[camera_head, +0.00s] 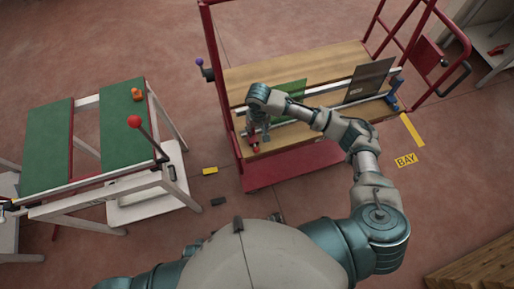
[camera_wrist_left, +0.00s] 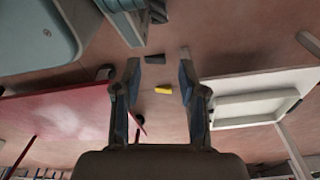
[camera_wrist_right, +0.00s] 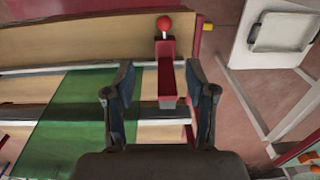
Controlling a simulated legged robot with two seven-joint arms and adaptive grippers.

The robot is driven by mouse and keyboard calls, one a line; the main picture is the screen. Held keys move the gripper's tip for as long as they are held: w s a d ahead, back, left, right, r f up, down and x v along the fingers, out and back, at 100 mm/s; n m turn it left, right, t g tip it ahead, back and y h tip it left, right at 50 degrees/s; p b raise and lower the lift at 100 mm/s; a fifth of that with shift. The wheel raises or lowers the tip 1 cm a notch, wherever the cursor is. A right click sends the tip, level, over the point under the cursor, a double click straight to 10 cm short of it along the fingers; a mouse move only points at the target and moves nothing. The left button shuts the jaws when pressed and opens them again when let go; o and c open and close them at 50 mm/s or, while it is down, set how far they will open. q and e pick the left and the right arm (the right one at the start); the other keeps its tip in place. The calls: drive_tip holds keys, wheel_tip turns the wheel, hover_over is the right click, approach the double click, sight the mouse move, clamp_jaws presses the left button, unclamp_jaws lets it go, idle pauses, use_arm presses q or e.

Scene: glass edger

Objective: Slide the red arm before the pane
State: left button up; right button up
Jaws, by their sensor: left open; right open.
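The red arm (camera_wrist_right: 167,75), with a red ball knob at its far end, shows between the fingers of my right gripper (camera_wrist_right: 160,75) in the right wrist view. The gripper is open; I cannot tell whether it touches the arm. In the head view my right gripper (camera_head: 257,135) is over the left end of the cart and hides most of the red arm. The green pane (camera_head: 291,92) stands just right of it, and also shows at left in the right wrist view (camera_wrist_right: 75,120). My left gripper (camera_wrist_left: 157,62) is open and empty above the floor.
A dark pane (camera_head: 370,80) stands farther right on the red-framed cart (camera_head: 295,165). A green-topped table (camera_head: 47,150) with a red-ball lever (camera_head: 135,122) stands at left. A yellow block (camera_head: 210,171) and a dark block (camera_head: 218,201) lie on the floor between.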

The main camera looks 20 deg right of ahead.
drive_tip(key=b, duration=0.2)
hover_over(256, 148)
drive_tip(key=f, duration=0.9)
drive_tip(key=shift+s+a+f, duration=0.15)
drive_tip(key=shift+a+f, duration=0.05)
drive_tip(key=shift+f, duration=0.2)
drive_tip(key=f, duration=0.2)
drive_tip(key=f+b, duration=0.1)
drive_tip(key=f, duration=0.3)
drive_tip(key=shift+d, duration=0.35)
drive_tip(key=shift+d+f, duration=0.1)
drive_tip(key=shift+f, duration=0.35)
use_arm(q)
drive_tip(key=w+r, duration=0.5)
drive_tip(key=r, duration=0.3)
drive_tip(key=shift+r, duration=0.25)
drive_tip(key=shift+a, duration=0.2)
use_arm(e)
drive_tip(key=shift+a, duration=0.3)
drive_tip(key=c, duration=0.4)
clamp_jaws()
use_arm(q)
drive_tip(key=shift+d, duration=0.1)
use_arm(e)
drive_tip(key=shift+d, duration=0.1)
